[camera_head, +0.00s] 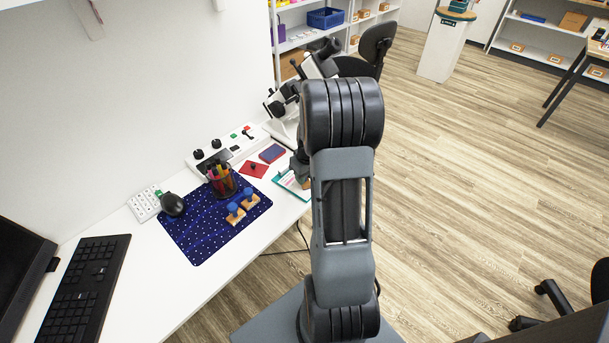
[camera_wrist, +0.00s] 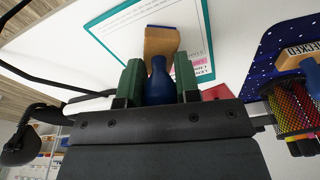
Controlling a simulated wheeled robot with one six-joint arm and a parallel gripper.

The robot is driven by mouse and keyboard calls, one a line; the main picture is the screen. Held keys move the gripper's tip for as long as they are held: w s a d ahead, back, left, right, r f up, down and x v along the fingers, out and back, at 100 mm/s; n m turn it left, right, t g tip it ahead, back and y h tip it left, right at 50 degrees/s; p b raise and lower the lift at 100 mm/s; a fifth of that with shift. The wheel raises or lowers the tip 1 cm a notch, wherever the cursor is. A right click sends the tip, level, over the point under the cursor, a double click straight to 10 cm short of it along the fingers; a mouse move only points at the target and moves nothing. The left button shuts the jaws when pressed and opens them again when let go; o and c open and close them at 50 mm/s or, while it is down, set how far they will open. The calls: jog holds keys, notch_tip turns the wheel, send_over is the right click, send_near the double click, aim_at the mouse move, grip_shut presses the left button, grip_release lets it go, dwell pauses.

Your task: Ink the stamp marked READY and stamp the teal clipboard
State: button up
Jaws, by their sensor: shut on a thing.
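In the wrist view my gripper (camera_wrist: 160,80) has its green fingers closed on the blue handle of a stamp (camera_wrist: 161,42) with a wooden block. No marking shows on this side of the block. The block is over the paper of the teal clipboard (camera_wrist: 128,28); I cannot tell whether it touches. In the head view the clipboard (camera_head: 289,185) lies near the desk's edge, partly hidden by my arm. Two other stamps with blue knobs, a nearer one (camera_head: 235,214) and a farther one (camera_head: 250,202), stand on the mat.
The dark blue mat (camera_head: 195,240) also bears a mesh cup of pens (camera_head: 222,182). A red square (camera_head: 251,170) lies beside it. A white microscope (camera_head: 285,122) stands behind. The front desk strip is bare.

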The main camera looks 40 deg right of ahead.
jog(key=shift+r+p, duration=2.45)
jog(key=shift+r, duration=1.05)
jog(key=shift+a+f, duration=0.1)
